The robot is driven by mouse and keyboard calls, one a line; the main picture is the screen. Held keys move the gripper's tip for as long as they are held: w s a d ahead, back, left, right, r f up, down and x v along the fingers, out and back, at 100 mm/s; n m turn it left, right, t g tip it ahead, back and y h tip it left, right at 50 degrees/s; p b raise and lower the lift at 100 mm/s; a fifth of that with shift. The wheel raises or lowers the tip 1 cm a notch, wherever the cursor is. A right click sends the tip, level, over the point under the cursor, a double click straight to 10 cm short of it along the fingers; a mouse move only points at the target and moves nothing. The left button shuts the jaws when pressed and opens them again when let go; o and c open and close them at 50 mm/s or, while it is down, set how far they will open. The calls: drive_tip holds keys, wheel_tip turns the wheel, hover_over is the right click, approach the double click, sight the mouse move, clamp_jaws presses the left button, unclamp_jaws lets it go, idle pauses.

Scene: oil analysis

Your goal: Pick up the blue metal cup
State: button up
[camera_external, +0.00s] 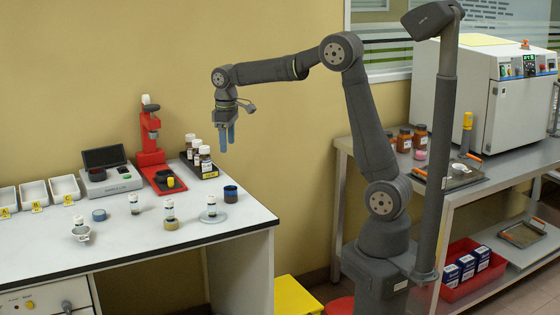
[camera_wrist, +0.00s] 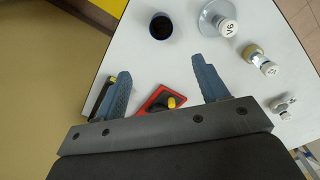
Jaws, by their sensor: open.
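The blue metal cup (camera_external: 231,194) stands upright near the right edge of the white table, dark with a blue band. In the wrist view the cup (camera_wrist: 161,27) shows from above at the top, with a blue rim and a dark inside. My gripper (camera_external: 227,139) hangs fingers-down above the table, well above the cup and apart from it. In the wrist view its blue-grey fingers (camera_wrist: 163,82) are spread wide with nothing between them, and the cup lies beyond their tips.
A vial on a round base (camera_external: 212,213) stands just left of the cup, with another vial (camera_external: 170,212) farther left. Behind are a black rack of bottles (camera_external: 207,172) and a red stand (camera_external: 151,150). The table's right edge is close to the cup.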

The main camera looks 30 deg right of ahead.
drive_tip(key=n, duration=0.3)
hover_over(230, 189)
drive_tip(key=s, duration=0.1)
drive_tip(key=f, duration=1.2)
drive_tip(key=shift+s+a+f, duration=0.1)
drive_tip(key=shift+a+f, duration=0.05)
drive_tip(key=shift+a, duration=0.2)
drive_tip(key=shift+s+f, duration=0.2)
drive_tip(key=shift+f, duration=1.15)
drive_tip(key=shift+s+f, duration=0.15)
drive_tip(key=shift+f, duration=1.15)
drive_tip(key=c, duration=1.1)
drive_tip(key=shift+r, duration=0.1)
